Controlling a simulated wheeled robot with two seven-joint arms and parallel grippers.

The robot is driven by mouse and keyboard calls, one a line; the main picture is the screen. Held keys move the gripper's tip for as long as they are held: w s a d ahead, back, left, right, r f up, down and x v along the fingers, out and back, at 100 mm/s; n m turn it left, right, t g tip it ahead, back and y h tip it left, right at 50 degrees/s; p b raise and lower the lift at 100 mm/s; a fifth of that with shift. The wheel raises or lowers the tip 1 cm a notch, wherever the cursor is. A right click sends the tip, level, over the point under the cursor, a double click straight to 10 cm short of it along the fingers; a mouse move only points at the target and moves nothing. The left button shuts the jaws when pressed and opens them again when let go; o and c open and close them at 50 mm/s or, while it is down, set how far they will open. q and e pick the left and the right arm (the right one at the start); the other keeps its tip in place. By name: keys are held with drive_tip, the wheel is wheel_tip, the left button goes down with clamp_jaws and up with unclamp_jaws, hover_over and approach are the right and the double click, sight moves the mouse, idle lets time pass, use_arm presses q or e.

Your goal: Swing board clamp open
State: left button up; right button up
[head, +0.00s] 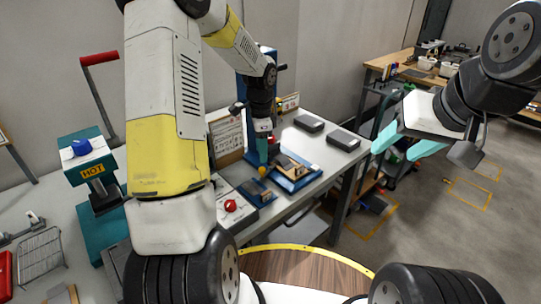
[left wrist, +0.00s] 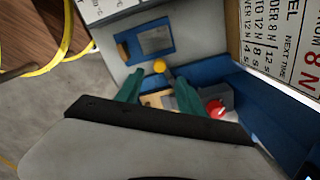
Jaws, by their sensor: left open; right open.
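A blue fixture (head: 300,181) with a tan board-like piece on it stands on the bench; it also shows below the fingers in the left wrist view. A yellow ball knob (head: 262,171) sits at its near left side and shows just beyond the fingertips in the left wrist view (left wrist: 159,66). I cannot tell which part is the clamp's arm. My left gripper (head: 264,143) is above the fixture; in the left wrist view its teal fingers (left wrist: 157,90) are spread and empty, the ball lying ahead of the gap. My right gripper (head: 405,143) is open and empty, off to the right.
A blue column (head: 256,95) and a printed sign (head: 227,138) stand behind the fixture. A red knob (head: 230,205) is on a panel in front. Two dark boxes (head: 309,123) lie farther right. A teal press marked HOT (head: 97,175) stands left.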

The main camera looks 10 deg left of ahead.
sight(262, 169)
use_arm(q)
wheel_tip(262, 169, down, 7)
drive_tip(key=shift+r, duration=0.1)
idle(0.3)
clamp_jaws()
